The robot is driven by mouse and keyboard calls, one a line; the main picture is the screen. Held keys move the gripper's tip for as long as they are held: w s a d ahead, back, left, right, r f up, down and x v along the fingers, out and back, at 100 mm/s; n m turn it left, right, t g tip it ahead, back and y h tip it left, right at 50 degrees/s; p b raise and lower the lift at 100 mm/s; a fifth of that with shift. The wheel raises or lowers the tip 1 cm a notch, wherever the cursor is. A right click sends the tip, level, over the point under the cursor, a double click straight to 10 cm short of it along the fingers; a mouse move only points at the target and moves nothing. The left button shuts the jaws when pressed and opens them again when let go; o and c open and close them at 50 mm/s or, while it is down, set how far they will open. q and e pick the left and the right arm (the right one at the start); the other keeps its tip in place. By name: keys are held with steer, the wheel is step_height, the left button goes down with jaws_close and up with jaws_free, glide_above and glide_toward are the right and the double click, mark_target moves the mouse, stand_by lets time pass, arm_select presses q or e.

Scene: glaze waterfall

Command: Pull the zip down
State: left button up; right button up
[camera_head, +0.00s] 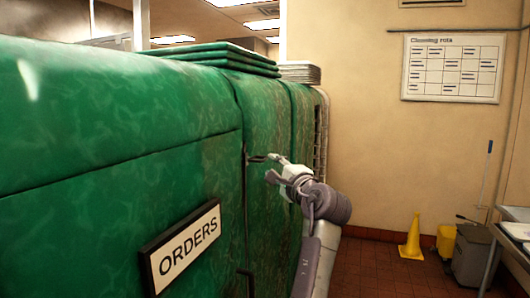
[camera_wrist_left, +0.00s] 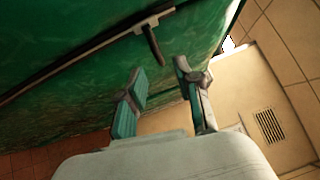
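The zip (camera_head: 246,205) is a dark line running down the side of a large green marbled cover (camera_head: 110,120). In the left wrist view the zip (camera_wrist_left: 80,66) crosses the green surface diagonally. A zip slider (camera_wrist_left: 153,22) with a short dark pull tab (camera_wrist_left: 156,46) sits near its upper end there. My left gripper (camera_head: 264,167) is close to the upper part of the zip in the head view. In the left wrist view my left gripper (camera_wrist_left: 160,76) has its fingers apart, with nothing between them. The pull tab is just beyond the fingertips. My right gripper is not in view.
An "ORDERS" sign (camera_head: 183,245) is on the cover, left of the zip. Folded green cloths (camera_head: 215,57) lie on top. A yellow cone (camera_head: 411,238), a grey bin (camera_head: 470,255) and a metal table (camera_head: 516,230) stand at right. Some tiled floor (camera_head: 375,268) is clear.

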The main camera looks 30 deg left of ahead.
mark_target(265, 158)
arm_select(q)
steer(key=p+x, duration=0.1)
steer(key=x, duration=0.3)
steer(key=shift+w+a+r+p, duration=0.15)
steer(key=shift+w+a+p, duration=0.05)
steer(key=shift+a+p, duration=0.15)
steer(key=shift+x, duration=0.75)
steer(key=shift+c, duration=0.2)
jaws_close()
